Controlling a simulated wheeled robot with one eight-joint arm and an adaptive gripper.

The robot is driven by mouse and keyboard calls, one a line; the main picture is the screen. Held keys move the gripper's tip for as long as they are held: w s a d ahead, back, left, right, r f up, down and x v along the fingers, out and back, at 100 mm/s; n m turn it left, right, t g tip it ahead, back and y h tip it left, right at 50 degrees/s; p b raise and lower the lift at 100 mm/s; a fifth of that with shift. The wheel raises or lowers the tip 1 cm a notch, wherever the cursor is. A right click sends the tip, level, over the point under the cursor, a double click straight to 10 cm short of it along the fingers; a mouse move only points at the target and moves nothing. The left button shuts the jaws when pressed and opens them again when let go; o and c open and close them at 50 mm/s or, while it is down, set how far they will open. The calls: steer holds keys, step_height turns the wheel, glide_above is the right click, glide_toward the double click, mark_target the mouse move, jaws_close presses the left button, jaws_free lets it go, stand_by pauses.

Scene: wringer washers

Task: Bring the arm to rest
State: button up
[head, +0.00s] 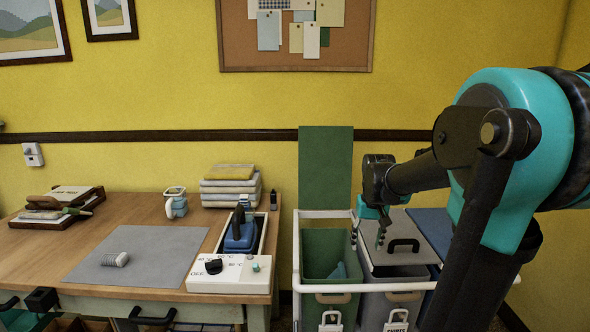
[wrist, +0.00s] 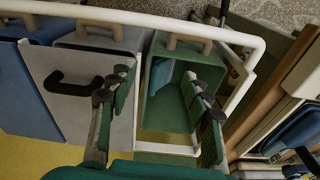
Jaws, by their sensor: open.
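My gripper (head: 368,240) is open and empty, pointing down above the laundry sorter near the line between its green and grey bins. In the wrist view its two fingers stand wide apart (wrist: 157,80) with nothing between them. My arm reaches in from the right of the head view, bent at the elbow. How far the fingertips are above the bins is hard to tell.
The white-railed sorter (head: 325,288) has an open green bin (head: 318,248) with its lid (head: 325,168) raised against the wall, and a grey lid (head: 393,254) lying shut. Left stands a wooden table (head: 140,215) with an iron (head: 241,232) and folded towels (head: 230,187).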

steer(key=s+a+f+t, duration=0.2)
steer(key=s+f, duration=1)
steer(key=s, duration=0.3)
steer(key=shift+a+n+t, duration=0.2)
steer(key=shift+n+t, duration=0.1)
steer(key=shift+t, duration=0.1)
steer(key=shift+s, duration=0.1)
